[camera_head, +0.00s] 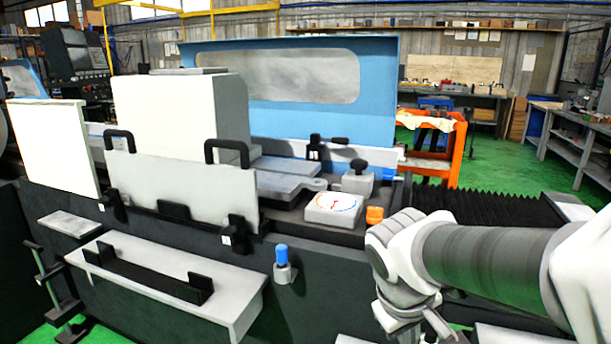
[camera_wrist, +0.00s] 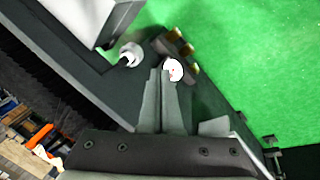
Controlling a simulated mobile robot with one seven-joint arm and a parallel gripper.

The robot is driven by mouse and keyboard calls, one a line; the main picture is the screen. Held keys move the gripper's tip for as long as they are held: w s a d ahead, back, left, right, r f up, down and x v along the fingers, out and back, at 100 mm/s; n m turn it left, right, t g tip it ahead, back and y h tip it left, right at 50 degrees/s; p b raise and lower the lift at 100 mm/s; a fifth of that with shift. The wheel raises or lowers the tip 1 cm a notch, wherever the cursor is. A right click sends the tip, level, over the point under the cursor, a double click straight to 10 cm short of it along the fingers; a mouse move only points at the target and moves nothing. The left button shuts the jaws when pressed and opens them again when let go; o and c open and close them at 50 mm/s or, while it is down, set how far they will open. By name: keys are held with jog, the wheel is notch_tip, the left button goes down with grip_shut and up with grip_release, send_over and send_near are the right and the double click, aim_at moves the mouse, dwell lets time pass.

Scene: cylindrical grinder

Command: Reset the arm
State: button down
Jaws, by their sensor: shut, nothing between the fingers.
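My arm reaches in from the right edge of the head view, in front of the grinder (camera_head: 340,265). Its wrist end hangs downward near the machine's front. The gripper's fingers are not clear in the head view. In the wrist view my gripper (camera_wrist: 168,75) is shut and empty, its two fingers side by side. Past the fingertips are a round white part (camera_wrist: 173,70) and a dark block with brass-coloured knobs (camera_wrist: 178,45). I cannot tell whether the fingertips touch them.
A white shelf (camera_head: 235,300) with a black bracket juts from the machine's front. A blue-topped knob (camera_head: 282,256) and a dial box (camera_head: 333,208) are left of my arm. An orange cart (camera_head: 459,150) stands behind. Green floor (camera_wrist: 260,60) lies open beside the machine.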

jog(key=s+a+r+m+t+y, duration=0.25)
jog(key=s+r+m, duration=0.2)
jog(key=s, duration=0.35)
notch_tip(320, 180, up, 17)
jog(key=p, duration=1.7)
jog(key=shift+s+d+r+n, duration=0.15)
jog(key=shift+d+n, duration=0.2)
jog(key=shift+d, duration=0.1)
jog(key=shift+y, duration=0.25)
